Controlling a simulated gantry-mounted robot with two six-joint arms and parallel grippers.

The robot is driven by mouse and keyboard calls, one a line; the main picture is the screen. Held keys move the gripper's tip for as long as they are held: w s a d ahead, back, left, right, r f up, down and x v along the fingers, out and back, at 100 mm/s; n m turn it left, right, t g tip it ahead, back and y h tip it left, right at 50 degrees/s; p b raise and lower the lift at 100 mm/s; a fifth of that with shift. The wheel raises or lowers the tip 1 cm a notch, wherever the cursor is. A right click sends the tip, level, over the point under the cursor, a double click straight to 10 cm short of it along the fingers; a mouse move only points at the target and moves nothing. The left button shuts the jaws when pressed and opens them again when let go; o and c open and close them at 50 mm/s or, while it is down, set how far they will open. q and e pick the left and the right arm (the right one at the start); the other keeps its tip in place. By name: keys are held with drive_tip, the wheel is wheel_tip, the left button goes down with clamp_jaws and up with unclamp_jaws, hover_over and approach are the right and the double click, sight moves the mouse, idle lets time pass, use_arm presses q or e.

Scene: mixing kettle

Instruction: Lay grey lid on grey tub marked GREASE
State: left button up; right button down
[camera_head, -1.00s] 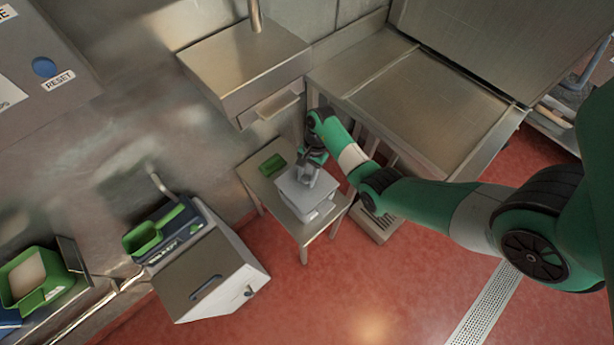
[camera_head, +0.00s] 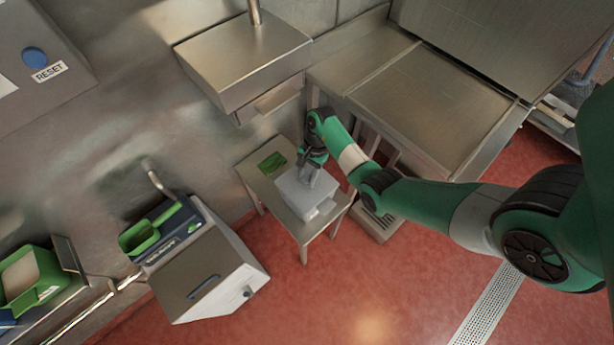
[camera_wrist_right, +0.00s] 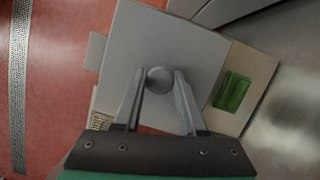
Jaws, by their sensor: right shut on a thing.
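The grey lid (camera_wrist_right: 195,55) fills the middle of the right wrist view, with a round knob (camera_wrist_right: 160,80) at its centre. My right gripper (camera_wrist_right: 160,85) is shut on this knob, one finger on each side. In the head view the lid (camera_head: 296,188) lies over the grey tub (camera_head: 318,210) on a small table. I cannot tell whether the lid rests fully on the rim. A small label (camera_wrist_right: 101,121) shows beside the lid, too small to read. My right gripper (camera_head: 308,178) comes down on the lid from above. My left gripper is in neither view.
A green item (camera_head: 272,162) lies on the small table (camera_head: 257,180), behind the tub. A steel box (camera_head: 240,65) on the wall overhangs the table's back. Red floor is clear in front.

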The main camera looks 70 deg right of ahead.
drive_tip(key=shift+f, duration=0.4)
drive_tip(key=shift+f+b, duration=0.15)
drive_tip(key=shift+b, duration=0.2)
unclamp_jaws()
idle(0.5)
drive_tip(key=shift+p+v, duration=2.3)
drive_tip(key=shift+v, duration=1.25)
